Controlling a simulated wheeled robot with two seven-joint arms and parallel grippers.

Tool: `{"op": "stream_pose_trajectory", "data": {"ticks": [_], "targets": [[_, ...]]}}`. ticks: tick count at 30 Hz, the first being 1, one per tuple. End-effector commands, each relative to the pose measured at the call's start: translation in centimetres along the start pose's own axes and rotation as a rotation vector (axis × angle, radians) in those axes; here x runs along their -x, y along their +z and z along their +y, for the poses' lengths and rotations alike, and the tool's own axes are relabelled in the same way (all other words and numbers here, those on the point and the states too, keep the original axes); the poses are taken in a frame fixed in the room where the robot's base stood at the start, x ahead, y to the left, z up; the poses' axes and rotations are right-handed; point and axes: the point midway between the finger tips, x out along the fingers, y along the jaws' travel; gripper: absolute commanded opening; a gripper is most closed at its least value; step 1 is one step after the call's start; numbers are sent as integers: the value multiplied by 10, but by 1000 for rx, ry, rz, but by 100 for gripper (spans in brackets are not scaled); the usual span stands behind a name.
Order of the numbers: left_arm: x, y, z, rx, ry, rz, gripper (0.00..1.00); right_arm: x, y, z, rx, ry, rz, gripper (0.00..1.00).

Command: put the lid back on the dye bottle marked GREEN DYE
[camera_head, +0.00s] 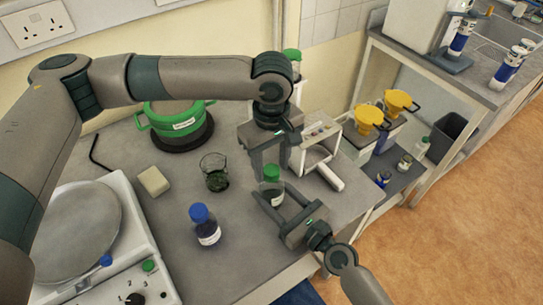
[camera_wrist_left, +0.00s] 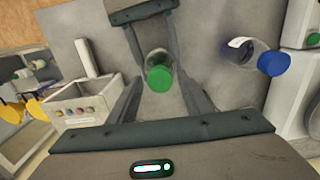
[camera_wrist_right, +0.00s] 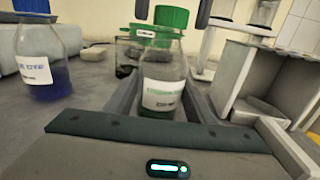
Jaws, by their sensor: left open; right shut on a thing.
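The bottle marked GREEN DYE (camera_wrist_right: 163,85) stands upright between the fingers of my right gripper (camera_head: 273,200), which is shut on its body. Its label faces the right wrist camera. A green lid (camera_wrist_right: 172,16) sits on top of the bottle; I cannot tell whether it is fully tight. The lid also shows from above in the left wrist view (camera_wrist_left: 160,78). My left gripper (camera_head: 271,160) is open above the bottle, with one fingertip on each side of the lid and small gaps visible in the right wrist view.
A blue-lidded bottle (camera_head: 206,226) and a glass beaker (camera_head: 214,172) stand to the left. A white rack (camera_head: 318,145) stands close on the right. A green pot (camera_head: 175,120), a pale block (camera_head: 153,181) and a white scale-like device (camera_head: 130,225) are farther left.

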Motion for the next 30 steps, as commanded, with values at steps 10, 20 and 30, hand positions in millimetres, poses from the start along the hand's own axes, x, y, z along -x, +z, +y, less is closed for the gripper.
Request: {"op": "stream_pose_trajectory", "data": {"ticks": [10, 20, 30], "targets": [[-2, 0, 0, -1, 1, 1, 40, 0, 0, 0, 0, 0, -1, 0], [-2, 0, 0, -2, 0, 0, 2, 0, 0, 0, 0, 0, -1, 0], [-2, 0, 0, -264, 0, 0, 2, 0, 0, 0, 0, 0, -1, 0]]}}
